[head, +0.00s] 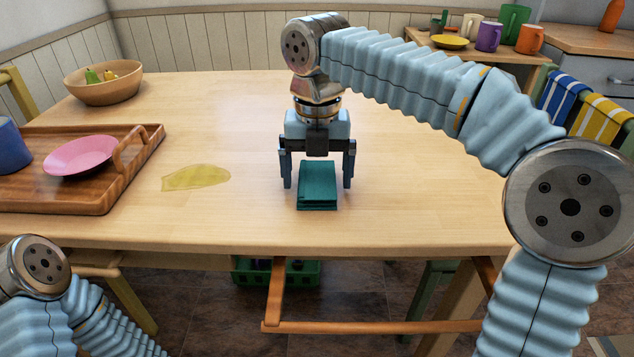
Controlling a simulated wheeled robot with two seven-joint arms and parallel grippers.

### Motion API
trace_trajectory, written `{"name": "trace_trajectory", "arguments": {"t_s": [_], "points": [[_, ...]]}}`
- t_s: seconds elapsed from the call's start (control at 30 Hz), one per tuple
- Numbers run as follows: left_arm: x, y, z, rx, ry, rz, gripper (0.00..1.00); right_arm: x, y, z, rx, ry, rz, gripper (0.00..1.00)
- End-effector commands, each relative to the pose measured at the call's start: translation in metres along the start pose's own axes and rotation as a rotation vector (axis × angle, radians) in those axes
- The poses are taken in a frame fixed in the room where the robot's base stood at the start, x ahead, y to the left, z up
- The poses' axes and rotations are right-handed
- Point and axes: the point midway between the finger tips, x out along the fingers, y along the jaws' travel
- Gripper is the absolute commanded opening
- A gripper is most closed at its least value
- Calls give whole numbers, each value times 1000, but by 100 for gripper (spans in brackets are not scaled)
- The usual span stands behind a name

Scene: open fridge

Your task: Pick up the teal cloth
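The teal cloth (318,187) lies folded in a small stack on the wooden table, near its front edge. My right gripper (318,184) points down over the cloth. Its two fingers are spread wide, one on the left side of the cloth and one on the right, with a visible gap on each side. I cannot tell how high the fingertips are above the table. My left arm (38,268) shows at the lower left, in front of the table; its gripper is out of the picture.
A yellow spill-like patch (196,178) lies left of the cloth. A wooden tray (100,198) holding a pink plate (82,155) and a blue mug (10,146) is further left. A wooden bowl (104,92) stands behind it. The table right of the cloth (430,190) is clear.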

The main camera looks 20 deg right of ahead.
Motion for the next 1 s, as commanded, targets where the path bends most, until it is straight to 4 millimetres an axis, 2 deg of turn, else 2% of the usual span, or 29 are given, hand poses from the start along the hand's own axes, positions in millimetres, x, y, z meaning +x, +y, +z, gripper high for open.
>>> {"name": "trace_trajectory", "arguments": {"t_s": [0.03, 0.33, 0.57, 0.73, 0.87, 1.0], "points": [[0, 0, 0, 0, 0, 0, 30, 0, 0, 0, 0, 0, 0, 85], [0, 0, 0, 0, 0, 0, 30, 0, 0, 0, 0, 0, 0, 39], [0, 0, 0, 0, 0, 0, 30, -1, 0, 0, 0, 0, 0, 39], [-4, 2, 1, 1, -2, 2, 30, -12, 0, 0, 0, -2, 1, 39], [-12, 8, 2, 5, -6, 5, 30, -38, 1, 1, -1, -4, 3, 39], [-17, 13, 3, 8, -9, 8, 30, -70, 14, -26, -6, -4, 2, 39]]}}
